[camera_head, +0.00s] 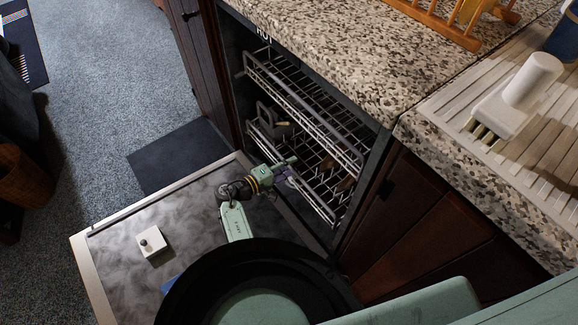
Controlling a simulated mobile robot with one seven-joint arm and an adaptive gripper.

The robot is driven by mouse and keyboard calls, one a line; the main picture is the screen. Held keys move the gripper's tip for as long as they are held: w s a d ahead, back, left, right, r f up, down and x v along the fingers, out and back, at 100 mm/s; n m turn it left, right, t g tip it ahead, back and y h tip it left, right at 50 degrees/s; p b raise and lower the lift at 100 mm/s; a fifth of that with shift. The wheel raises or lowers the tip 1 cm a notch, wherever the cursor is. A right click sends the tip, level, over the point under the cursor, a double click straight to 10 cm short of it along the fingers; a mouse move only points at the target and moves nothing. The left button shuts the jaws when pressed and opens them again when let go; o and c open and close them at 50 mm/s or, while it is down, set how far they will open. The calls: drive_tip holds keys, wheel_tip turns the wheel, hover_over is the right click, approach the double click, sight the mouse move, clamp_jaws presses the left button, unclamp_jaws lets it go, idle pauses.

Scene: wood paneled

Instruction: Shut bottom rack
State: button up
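The bottom rack (318,201) is a wire rack low in the open dishwasher, below the top rack (308,107). Its front edge shows near the mouth of the cavity; how far it sticks out is hard to tell. Several items, one grey with a handle (271,118) and some brownish, sit in it. My gripper (289,166) is at the front of the bottom rack, around the middle of its width, and hides part of it. It is too small to tell whether the fingers are open or touching the wires.
The dishwasher door (113,222) is folded down under my arm, with a small white dispenser (150,242) on it. A speckled countertop (345,60) overhangs the racks. Dark wooden cabinets (425,215) stand at right. Carpet at left is mostly clear.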

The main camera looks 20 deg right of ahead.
drive_tip(key=shift+c, duration=0.6)
clamp_jaws()
idle(0.3)
